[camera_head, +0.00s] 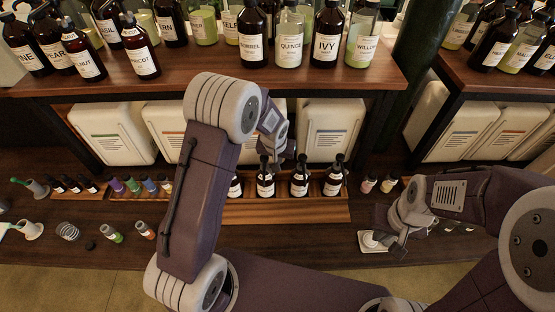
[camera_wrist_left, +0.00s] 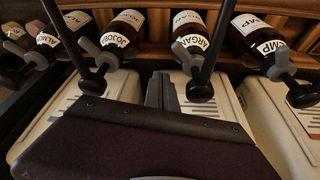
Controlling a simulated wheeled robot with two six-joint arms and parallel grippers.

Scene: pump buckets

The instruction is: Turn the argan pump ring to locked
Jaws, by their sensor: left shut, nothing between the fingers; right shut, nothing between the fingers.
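The argan bottle (camera_wrist_left: 190,38) is dark brown with a white label, a grey ring (camera_wrist_left: 192,65) and a black pump. It also shows in the head view (camera_head: 265,184), second from left in a row of pump bottles. The jojoba bottle (camera_wrist_left: 122,35) stands beside it, with the hemp bottle (camera_wrist_left: 258,38) on the other side. My left gripper (camera_head: 287,158) is shut and empty, above and behind the row, between argan and jojoba. The ring's exact setting cannot be told. My right gripper (camera_head: 397,246) is shut and empty, low over the bench at right.
The bottles stand in a wooden tray (camera_head: 285,213). White jugs (camera_head: 100,130) stand close behind. A shelf (camera_head: 330,78) with large bottles hangs above. A white dish (camera_head: 372,241) is by my right gripper. Small vials (camera_head: 112,233) lie at left.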

